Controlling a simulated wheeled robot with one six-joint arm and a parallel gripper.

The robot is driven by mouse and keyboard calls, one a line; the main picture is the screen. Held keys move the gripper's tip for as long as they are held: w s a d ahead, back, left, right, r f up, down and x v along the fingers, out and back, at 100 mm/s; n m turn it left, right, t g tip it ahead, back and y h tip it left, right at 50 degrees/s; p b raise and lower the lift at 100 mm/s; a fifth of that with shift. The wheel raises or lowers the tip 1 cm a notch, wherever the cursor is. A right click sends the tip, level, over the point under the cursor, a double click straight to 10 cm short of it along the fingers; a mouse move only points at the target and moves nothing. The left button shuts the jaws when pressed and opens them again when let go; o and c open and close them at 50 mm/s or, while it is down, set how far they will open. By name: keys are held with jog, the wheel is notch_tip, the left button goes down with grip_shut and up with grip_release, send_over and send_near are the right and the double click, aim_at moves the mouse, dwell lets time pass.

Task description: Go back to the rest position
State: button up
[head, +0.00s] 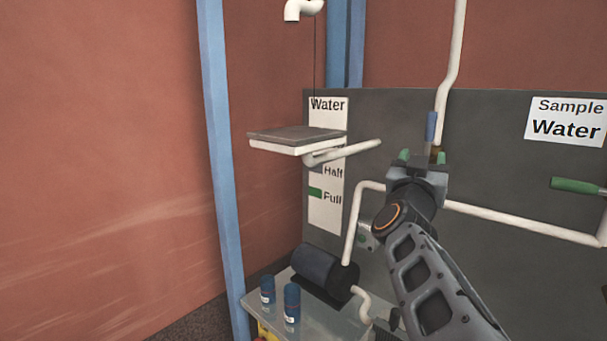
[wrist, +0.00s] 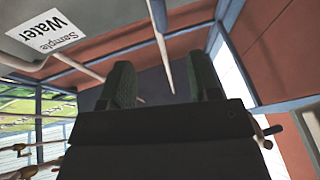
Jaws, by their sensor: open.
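My gripper (head: 422,158) is raised in front of the dark panel, right of centre in the head view, with its green-padded fingers pointing up. In the wrist view its two fingers (wrist: 163,82) stand wide apart and hold nothing. A white pipe (wrist: 160,45) shows in the background beyond the gap. A blue handle (head: 431,127) shows just above the gripper in the head view; I cannot tell how close they are.
A dark panel (head: 490,119) carries white pipes, a "Sample Water" sign (head: 567,120) and a green handle (head: 577,186). A flat platform (head: 297,140) juts out at left. Below, two blue cans (head: 267,291) and a dark motor-like cylinder (head: 320,268) sit on a grey table (head: 317,320).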

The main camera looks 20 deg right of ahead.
jog(key=w+a+f+n+y, duration=0.2)
jog(key=w+a+f+y, duration=0.15)
jog(key=f+y, duration=0.35)
jog(key=w+a+f+n+y, duration=0.2)
jog(key=a+f+y, duration=0.3)
jog(key=f, duration=0.4)
jog(key=s+a+f+n+g+y, duration=0.2)
jog(key=s+a+f+g, duration=0.3)
jog(key=f, duration=0.4)
jog(key=s+a+f+n+g+y, duration=0.3)
jog(key=s+a+f+g, duration=0.2)
jog(key=s+a+f, duration=0.3)
jog(key=shift+a+f+n, duration=0.3)
jog(key=shift+a+f, duration=0.4)
jog(key=shift+f, duration=0.2)
jog(key=shift+w+a+r, duration=0.1)
jog(key=shift+w+a, duration=0.05)
jog(key=shift+a, duration=0.2)
jog(key=shift+c, duration=0.4)
